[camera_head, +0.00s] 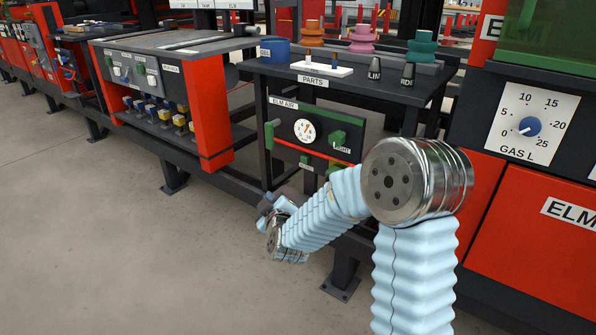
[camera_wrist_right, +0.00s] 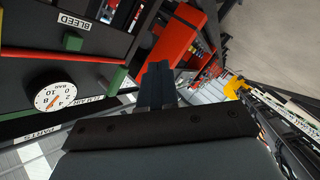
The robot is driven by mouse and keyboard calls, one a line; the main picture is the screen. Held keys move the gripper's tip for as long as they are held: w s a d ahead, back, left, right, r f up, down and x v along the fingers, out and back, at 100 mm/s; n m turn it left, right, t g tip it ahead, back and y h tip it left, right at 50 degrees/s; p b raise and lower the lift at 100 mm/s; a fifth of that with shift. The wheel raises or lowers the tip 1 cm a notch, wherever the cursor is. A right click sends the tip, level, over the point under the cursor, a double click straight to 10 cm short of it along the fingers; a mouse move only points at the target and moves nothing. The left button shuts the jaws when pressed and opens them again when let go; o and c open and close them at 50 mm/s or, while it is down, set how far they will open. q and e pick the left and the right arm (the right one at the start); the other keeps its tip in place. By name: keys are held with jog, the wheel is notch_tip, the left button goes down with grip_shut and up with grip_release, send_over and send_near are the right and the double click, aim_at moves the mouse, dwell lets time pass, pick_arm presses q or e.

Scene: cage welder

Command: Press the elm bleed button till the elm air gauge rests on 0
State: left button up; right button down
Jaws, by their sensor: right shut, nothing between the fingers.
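The elm air panel (camera_head: 285,112) is a dark panel under the parts table in the head view. Its round white elm air gauge (camera_head: 304,130) has an orange-red needle off to one side; it shows upside down in the wrist view (camera_wrist_right: 55,96), where I cannot read the value surely. The elm bleed button (camera_head: 304,159) is a small green block below the red pipe; it also shows beside the BLEED label in the wrist view (camera_wrist_right: 72,41). My right gripper (camera_wrist_right: 157,73) is shut and empty, its dark fingers apart from the button. My left gripper is out of view.
A green handle (camera_head: 269,135) and a green block (camera_head: 339,139) flank the gauge. The parts table (camera_head: 390,93) overhangs the panel. A red cabinet (camera_head: 208,110) stands to the left; the gas gauge (camera_head: 530,127) is at the right. The floor in front is clear.

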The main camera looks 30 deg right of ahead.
aim_at(305, 160)
jog(key=shift+t+h, duration=0.5)
jog(key=shift+h, duration=0.4)
jog(key=r, duration=0.1)
jog(key=d+r, duration=0.1)
jog(key=r, duration=0.1)
jog(key=d+r, duration=0.1)
jog(key=shift+w+r+b, duration=0.2)
jog(key=shift+r+b, duration=0.05)
jog(key=shift+b, duration=0.1)
jog(key=shift+d, duration=0.1)
jog(key=w+d+b, duration=0.1)
jog(key=w+d, duration=0.2)
jog(key=d, duration=0.5)
jog(key=shift+w+b, duration=0.15)
jog(key=shift+b, duration=0.25)
jog(key=shift+d, duration=0.1)
dwell(0.5)
jog(key=shift+w+d, duration=0.15)
jog(key=shift+d, duration=0.15)
jog(key=shift+w+d, duration=0.2)
jog(key=shift+d, duration=0.25)
dwell(0.9)
jog(key=shift+s+a, duration=0.4)
jog(key=shift+a, duration=0.45)
